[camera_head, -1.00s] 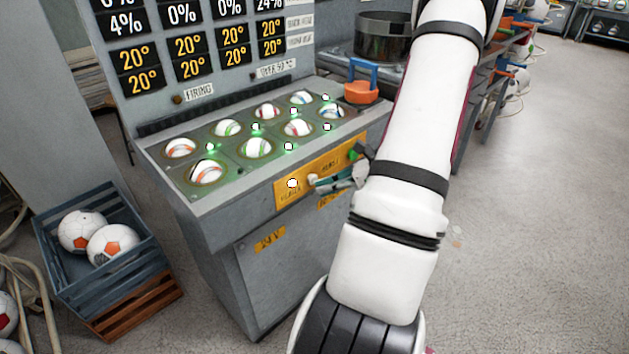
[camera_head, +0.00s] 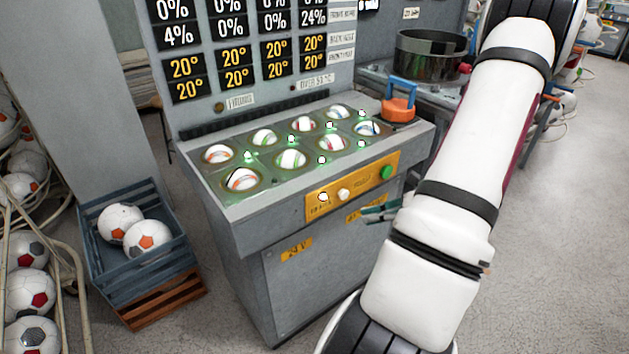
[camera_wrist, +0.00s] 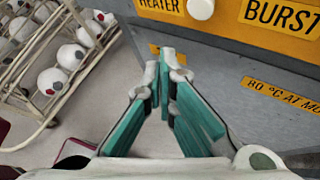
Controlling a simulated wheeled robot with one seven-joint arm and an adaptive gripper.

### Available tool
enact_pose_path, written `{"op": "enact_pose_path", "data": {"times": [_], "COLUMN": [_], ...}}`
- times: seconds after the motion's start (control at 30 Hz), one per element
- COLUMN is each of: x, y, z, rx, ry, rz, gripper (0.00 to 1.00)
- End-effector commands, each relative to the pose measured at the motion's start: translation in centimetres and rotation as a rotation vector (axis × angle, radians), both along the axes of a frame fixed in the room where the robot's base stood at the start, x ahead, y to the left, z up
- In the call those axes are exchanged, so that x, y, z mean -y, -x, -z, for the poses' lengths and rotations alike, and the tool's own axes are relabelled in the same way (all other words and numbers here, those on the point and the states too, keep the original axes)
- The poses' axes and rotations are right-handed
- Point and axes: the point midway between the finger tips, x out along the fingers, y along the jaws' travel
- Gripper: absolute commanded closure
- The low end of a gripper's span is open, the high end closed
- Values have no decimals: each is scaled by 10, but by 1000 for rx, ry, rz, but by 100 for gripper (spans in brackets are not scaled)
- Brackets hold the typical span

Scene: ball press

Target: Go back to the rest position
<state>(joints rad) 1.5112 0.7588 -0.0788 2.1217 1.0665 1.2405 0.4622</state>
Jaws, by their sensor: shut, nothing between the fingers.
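My gripper (camera_head: 366,214) is in front of the grey ball press (camera_head: 275,270), just below its yellow button panel (camera_head: 325,208). In the wrist view my gripper (camera_wrist: 165,55) has its teal-padded fingers brought together at the tips, with nothing between them. The yellow panel carries a green button (camera_head: 387,172) and white knobs (camera_head: 343,194). The fingers appear apart from the panel. My white arm covers the press's right front side.
Several balls sit in lit sockets on the press top (camera_head: 222,197). A blue crate (camera_head: 150,265) with two footballs stands on the left, beside a rack of footballs (camera_head: 62,285). A dark round pan (camera_head: 430,58) is behind. The floor (camera_head: 560,250) at right is clear.

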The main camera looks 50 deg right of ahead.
Motion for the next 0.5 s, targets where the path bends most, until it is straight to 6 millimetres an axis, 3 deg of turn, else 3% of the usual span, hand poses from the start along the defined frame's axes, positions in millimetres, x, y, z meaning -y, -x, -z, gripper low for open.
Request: {"op": "enact_pose_path", "data": {"times": [0.3, 0.43, 0.5], "x": [-2, -21, -42], "y": [-4, -23, -39], "z": [-3, -25, -45], "rx": [0, 4, 9], "ry": [9, 74, 136], "rz": [-17, -141, -261], "gripper": [100, 100, 100]}}
